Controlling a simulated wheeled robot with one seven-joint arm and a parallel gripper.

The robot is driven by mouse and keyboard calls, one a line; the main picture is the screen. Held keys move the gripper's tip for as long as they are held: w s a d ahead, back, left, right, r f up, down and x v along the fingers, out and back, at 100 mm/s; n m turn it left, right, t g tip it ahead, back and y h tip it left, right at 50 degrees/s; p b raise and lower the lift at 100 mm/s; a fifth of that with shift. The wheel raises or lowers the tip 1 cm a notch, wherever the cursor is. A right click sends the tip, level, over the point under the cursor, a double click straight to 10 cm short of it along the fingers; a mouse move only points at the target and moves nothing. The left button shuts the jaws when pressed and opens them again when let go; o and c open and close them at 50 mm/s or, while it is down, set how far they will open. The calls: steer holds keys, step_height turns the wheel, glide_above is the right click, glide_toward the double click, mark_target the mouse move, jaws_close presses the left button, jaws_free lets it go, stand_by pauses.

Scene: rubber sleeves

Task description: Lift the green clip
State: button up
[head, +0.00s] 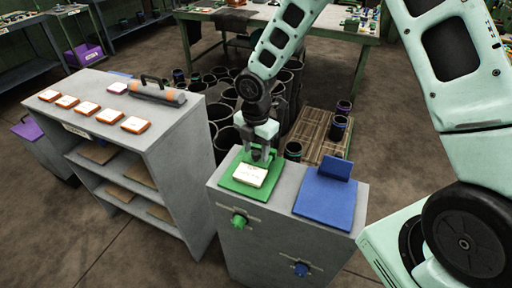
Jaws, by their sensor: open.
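A flat green plate (232,186) lies on the left of the grey cabinet top. A white block with dark marks (250,175) rests on it. My gripper (261,156) is open, pointing down over the rear of the plate, just behind the white block. Its fingers hide part of the plate, and I cannot tell whether they touch anything. A small green fitting (239,221) sticks out of the cabinet's front face, below the plate. I cannot tell for certain which green part is the clip.
Right of the green plate lies a blue plate (322,207) with an upright blue flap (337,167). A small blue fitting (301,269) is on the cabinet front. A grey shelf (184,125) with orange-edged tiles stands left. Black tubes (222,116) and a wooden pallet (318,135) are behind.

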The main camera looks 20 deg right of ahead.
steer(key=shift+f, duration=0.1)
steer(key=c, duration=1)
steer(key=shift+d+p, duration=0.1)
steer(key=shift+p, duration=0.25)
